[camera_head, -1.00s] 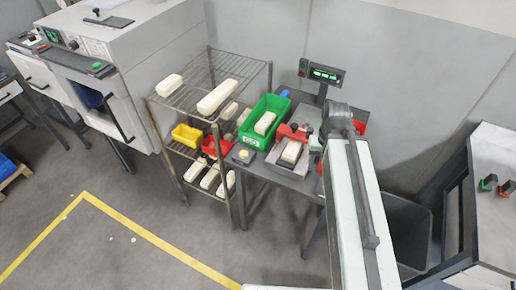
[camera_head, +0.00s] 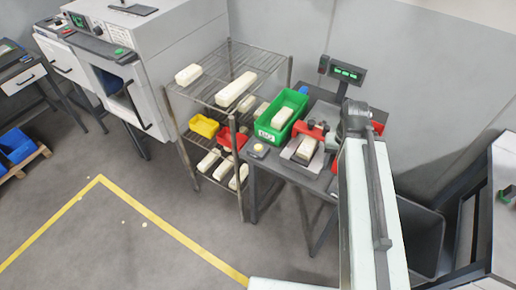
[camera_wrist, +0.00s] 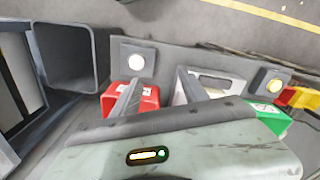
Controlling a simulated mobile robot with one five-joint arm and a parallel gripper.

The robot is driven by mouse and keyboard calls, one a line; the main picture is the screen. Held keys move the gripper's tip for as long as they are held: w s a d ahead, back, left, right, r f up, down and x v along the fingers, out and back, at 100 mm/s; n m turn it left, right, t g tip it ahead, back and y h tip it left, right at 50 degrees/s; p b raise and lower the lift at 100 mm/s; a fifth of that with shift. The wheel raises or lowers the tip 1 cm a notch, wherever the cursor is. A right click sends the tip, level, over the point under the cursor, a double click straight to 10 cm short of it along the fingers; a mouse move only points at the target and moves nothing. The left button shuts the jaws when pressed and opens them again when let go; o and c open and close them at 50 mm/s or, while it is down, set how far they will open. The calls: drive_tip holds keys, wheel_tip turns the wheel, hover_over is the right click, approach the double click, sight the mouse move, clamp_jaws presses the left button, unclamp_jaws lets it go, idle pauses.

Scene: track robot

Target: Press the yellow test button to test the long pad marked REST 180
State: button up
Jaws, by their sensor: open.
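The yellow test button (camera_head: 258,148) sits on a dark box at the table's front left corner. It also shows at the right of the wrist view (camera_wrist: 273,85). A cream pad (camera_head: 306,147) lies on a grey tray on the table; part of it shows in the wrist view (camera_wrist: 213,88). I cannot read REST 180 on any pad. A longer cream pad (camera_head: 235,90) lies on the rack's top shelf. My gripper (camera_wrist: 158,86) is open and empty above the table, apart from the yellow button. My arm hides it in the head view.
A green bin (camera_head: 262,134) holding a pad stands beside the tray. A red bin (camera_wrist: 148,103) and a pale button (camera_wrist: 136,62) are at the other side. A wire rack (camera_head: 240,170) stands left of the table. A lit display (camera_head: 345,73) rises behind.

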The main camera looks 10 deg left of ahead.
drive_tip(key=shift+c, duration=0.3)
clamp_jaws()
idle(1.5)
